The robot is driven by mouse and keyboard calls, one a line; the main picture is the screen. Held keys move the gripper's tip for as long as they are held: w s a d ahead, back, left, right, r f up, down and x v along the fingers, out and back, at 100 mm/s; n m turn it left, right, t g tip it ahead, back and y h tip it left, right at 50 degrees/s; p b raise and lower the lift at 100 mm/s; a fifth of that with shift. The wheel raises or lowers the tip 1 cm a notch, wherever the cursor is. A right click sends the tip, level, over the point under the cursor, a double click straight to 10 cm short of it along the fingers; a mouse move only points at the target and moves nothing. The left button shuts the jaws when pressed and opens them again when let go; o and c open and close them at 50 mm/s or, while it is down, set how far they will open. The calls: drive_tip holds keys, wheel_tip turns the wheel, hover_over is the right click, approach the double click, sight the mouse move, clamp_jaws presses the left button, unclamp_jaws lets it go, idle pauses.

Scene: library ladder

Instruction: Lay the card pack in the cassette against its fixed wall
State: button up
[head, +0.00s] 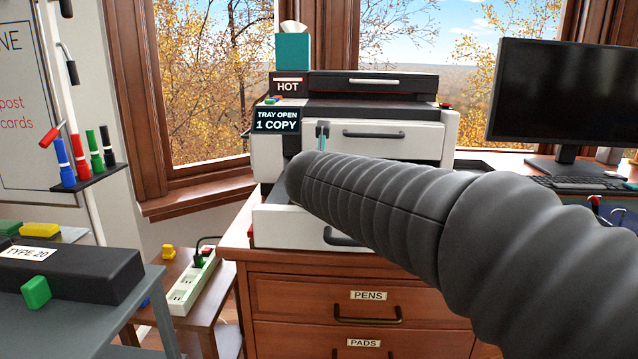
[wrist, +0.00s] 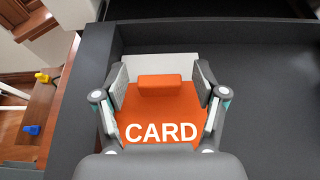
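The card pack (wrist: 160,108), orange with white CARD lettering and a raised tab (wrist: 160,82), lies in the dark grey cassette (wrist: 255,85) in the wrist view. A white strip shows at its far end, close to the far wall. The pack is also near the left wall; contact with either is unclear. My gripper (wrist: 161,80) is over the pack, its fingers spread either side of the tab with gaps between. In the head view my arm hides the gripper's work and most of the open white tray (head: 290,228) of the printer.
The printer (head: 400,150) stands on a wooden drawer cabinet (head: 340,280), its display reading TRAY OPEN 1 COPY. A tissue box (head: 292,52) stands on top. A monitor (head: 565,95) is at right. A grey table (head: 75,325) with a black TYPE 20 box (head: 75,272) is at left.

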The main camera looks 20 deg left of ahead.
drive_tip(key=shift+r, duration=0.2)
drive_tip(key=shift+r+p, duration=0.65)
drive_tip(key=shift+r, duration=0.2)
drive_tip(key=v, duration=1.2)
drive_tip(key=shift+f, duration=0.3)
drive_tip(key=shift+s, duration=0.1)
